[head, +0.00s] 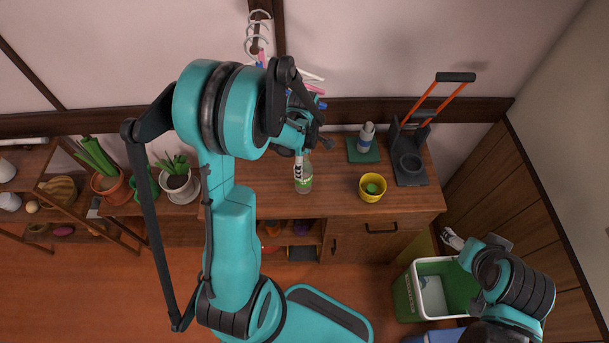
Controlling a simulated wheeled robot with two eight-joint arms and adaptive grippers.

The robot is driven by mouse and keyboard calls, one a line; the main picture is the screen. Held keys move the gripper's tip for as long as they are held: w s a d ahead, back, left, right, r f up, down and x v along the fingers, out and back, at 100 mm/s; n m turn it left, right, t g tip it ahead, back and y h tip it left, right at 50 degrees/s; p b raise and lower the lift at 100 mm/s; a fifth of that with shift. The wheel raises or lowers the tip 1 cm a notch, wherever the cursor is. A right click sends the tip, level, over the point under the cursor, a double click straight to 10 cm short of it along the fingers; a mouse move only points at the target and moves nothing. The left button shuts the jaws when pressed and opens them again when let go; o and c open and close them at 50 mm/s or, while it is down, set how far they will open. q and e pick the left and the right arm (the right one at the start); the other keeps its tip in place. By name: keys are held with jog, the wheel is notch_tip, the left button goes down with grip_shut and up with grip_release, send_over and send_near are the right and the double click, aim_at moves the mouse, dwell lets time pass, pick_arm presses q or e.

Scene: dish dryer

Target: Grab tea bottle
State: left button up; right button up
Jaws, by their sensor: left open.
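A clear bottle with a green label (304,182) stands on the wooden cabinet top; it looks like the tea bottle. My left gripper (310,154) is open just above and behind it in the head view. One striped finger overlaps the bottle's upper part, so its cap and neck are hidden. I cannot tell whether the finger touches it. My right gripper (457,242) is low at the right, beside the cabinet and above a green bin; its jaw opening is unclear.
On the cabinet (265,198), a yellow cup (372,188), a white-blue bottle (366,134) on a green mat (357,156) and a dark stand with orange handles (409,178) are to the right. Potted plants (178,180) are at left. A green bin (408,298) stands below right.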

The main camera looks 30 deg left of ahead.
pick_arm(q)
notch_tip(320, 180, down, 2)
jog(key=shift+a+f, duration=0.1)
jog(key=shift+f, duration=0.1)
jog(key=c, duration=1)
jog(key=shift+r, duration=0.1)
jog(key=shift+c, duration=0.2)
